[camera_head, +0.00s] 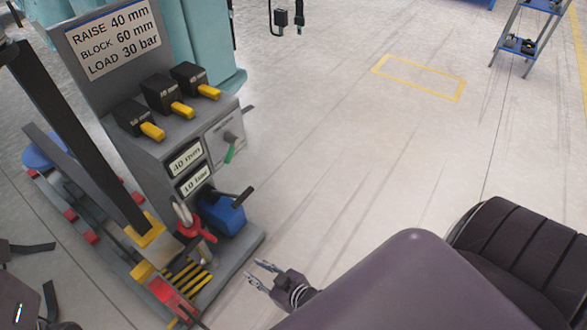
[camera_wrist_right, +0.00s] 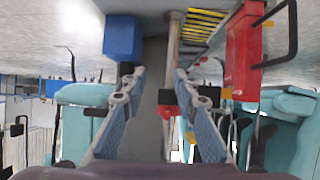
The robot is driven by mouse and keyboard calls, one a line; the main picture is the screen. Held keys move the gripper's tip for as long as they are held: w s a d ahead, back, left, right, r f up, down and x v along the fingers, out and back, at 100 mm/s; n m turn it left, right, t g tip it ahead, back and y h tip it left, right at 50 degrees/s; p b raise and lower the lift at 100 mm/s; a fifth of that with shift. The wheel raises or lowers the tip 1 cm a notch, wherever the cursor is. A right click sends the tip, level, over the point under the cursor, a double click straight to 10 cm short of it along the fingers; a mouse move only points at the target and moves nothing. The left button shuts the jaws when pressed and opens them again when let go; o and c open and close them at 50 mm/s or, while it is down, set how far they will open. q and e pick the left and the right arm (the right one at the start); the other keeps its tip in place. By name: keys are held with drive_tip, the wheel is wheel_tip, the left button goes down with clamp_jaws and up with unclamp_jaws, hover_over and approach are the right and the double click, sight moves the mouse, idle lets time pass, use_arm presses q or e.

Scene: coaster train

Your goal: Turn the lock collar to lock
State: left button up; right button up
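A red collar-like part with short arms (camera_head: 190,230), which looks like the lock collar, sits around an upright metal post low on the grey machine. A small red and black part (camera_wrist_right: 168,106) shows between my right fingers in the right wrist view; I cannot tell if it is the same collar. My right gripper (camera_head: 258,274) is open and empty, right of the machine's base and apart from the collar. Its two fingers also show spread in the wrist view (camera_wrist_right: 158,92). My left gripper (camera_head: 48,272) is at the lower left edge, fingers apart, partly cut off.
A blue box (camera_head: 228,216) with a black lever and a red box (camera_head: 170,298) flank the post.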

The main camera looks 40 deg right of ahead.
drive_tip(key=s+d+f+g+p, duration=0.1)
drive_tip(key=s+d+g+p, duration=0.1)
drive_tip(key=s+p, duration=0.3)
drive_tip(key=s+d+f+g+h+p, duration=0.1)
drive_tip(key=s+d+g+p, duration=0.1)
drive_tip(key=s+p, duration=0.4)
drive_tip(key=shift+s+g+h, duration=0.3)
drive_tip(key=shift+s, duration=0.35)
drive_tip(key=shift+d, duration=0.1)
